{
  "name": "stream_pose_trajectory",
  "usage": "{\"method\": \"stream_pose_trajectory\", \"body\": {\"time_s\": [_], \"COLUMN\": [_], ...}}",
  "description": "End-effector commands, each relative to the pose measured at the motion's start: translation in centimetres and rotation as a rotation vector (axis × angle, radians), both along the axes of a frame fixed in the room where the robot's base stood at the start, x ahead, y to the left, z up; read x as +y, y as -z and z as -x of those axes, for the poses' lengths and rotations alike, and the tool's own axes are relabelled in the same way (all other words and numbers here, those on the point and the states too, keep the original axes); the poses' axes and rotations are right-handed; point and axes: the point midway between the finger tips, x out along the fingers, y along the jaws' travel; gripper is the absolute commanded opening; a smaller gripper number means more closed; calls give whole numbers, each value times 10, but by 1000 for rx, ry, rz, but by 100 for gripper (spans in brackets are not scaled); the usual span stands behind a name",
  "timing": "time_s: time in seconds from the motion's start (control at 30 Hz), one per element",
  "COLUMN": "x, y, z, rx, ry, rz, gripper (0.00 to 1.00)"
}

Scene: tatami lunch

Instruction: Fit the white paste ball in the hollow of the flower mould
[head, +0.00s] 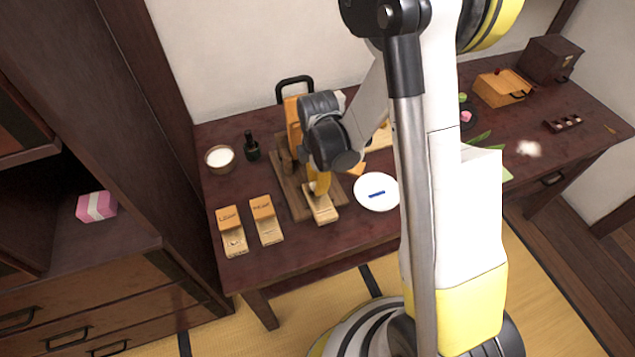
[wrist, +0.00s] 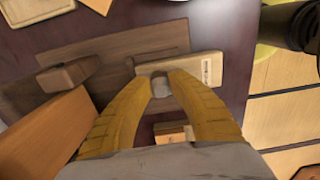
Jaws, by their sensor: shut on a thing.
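The fingertips are right over one end of a light wooden mould block (wrist: 190,66). A small marked label shows at the block's other end. In the head view this block (head: 323,214) lies at the front edge of a dark wooden board, with my gripper (head: 318,190) coming down on its far end. The fingers hide the hollow, so I cannot tell its shape or whether the ball touches it.
A white plate (head: 366,204) with a blue item is to the right. A white bowl (head: 220,158) and dark bottle (head: 252,149) stand at the back left. An orange-brown wooden piece (wrist: 45,140) is near the fingers.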

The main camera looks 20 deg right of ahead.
Motion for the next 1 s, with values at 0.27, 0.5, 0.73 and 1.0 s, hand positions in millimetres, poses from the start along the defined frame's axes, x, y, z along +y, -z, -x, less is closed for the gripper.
{"method": "stream_pose_trajectory", "body": {"time_s": [0.27,0.5,0.73,1.0], "x": [0,0,0,0], "y": [5,9,10,10], "z": [0,0,0,0], "rx": [0,0,0,0], "ry": [0,0,0,0], "rz": [0,0,0,0], "gripper": [7,7,7,46]}}
